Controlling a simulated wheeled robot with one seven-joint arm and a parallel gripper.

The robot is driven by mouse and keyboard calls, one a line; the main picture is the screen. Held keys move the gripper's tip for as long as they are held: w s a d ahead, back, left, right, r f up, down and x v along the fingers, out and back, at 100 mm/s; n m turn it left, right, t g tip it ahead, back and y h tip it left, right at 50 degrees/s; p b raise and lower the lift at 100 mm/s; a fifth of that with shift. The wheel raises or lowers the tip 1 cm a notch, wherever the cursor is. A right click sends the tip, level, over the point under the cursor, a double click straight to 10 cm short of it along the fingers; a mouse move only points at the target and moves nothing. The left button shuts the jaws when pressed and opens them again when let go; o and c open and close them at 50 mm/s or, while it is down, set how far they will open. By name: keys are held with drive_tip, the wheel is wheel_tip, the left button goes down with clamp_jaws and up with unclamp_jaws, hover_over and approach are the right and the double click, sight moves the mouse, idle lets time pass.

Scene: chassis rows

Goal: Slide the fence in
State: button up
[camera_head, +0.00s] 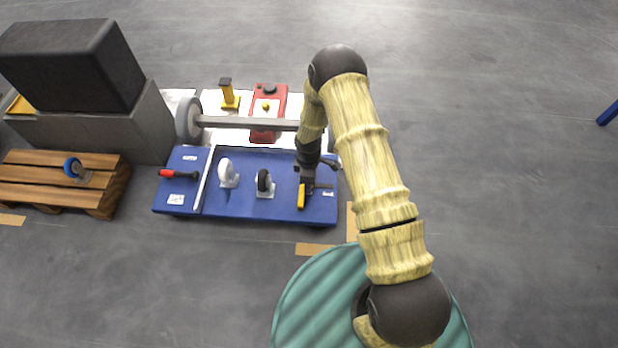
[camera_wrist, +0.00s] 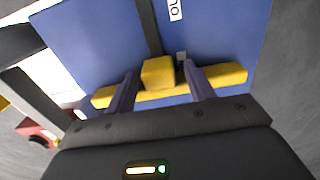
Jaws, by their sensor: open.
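A yellow bar with a raised yellow block, which looks like the fence, sits on the blue bench top (camera_head: 210,205). In the wrist view the bar (camera_wrist: 225,78) runs across the picture, and its block (camera_wrist: 157,73) stands between my fingers. A dark rail (camera_wrist: 147,25) runs away from the block. In the head view the yellow fence (camera_head: 301,197) shows at the right part of the bench. My gripper (camera_head: 307,180) is over it, pointing down. In the wrist view my gripper (camera_wrist: 161,80) is open, one finger on each side of the block, with gaps visible.
A white caster (camera_head: 228,173), a black caster (camera_head: 264,183), a red-handled tool (camera_head: 178,173) and a pale strip (camera_head: 203,180) are on the bench. Behind it are a grey bar with wheels (camera_head: 250,123) and a red block (camera_head: 266,97). A wooden pallet (camera_head: 50,190) stands left.

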wheel_tip(320, 180, up, 17)
drive_tip(key=p, duration=0.8)
drive_tip(key=shift+r, duration=0.15)
drive_tip(key=shift+w, duration=0.1)
drive_tip(key=s+d+r+m+t+p, duration=0.1)
drive_tip(key=s+d+r+m+p, duration=0.2)
drive_tip(key=r, duration=0.7)
drive_tip(key=s+d+r+m+p, duration=0.1)
drive_tip(key=s+d+r+m, duration=0.25)
drive_tip(key=r, duration=0.65)
drive_tip(key=s+d+r+m+t+p, duration=0.2)
drive_tip(key=s+d+r+m+p, duration=0.2)
drive_tip(key=s+r+m, duration=0.75)
wheel_tip(320, 180, up, 40)
drive_tip(key=n+p, duration=0.1)
drive_tip(key=p, duration=3.6)
drive_tip(key=shift+n+p, duration=0.35)
drive_tip(key=shift+n, duration=0.05)
drive_tip(key=shift+w, duration=0.1)
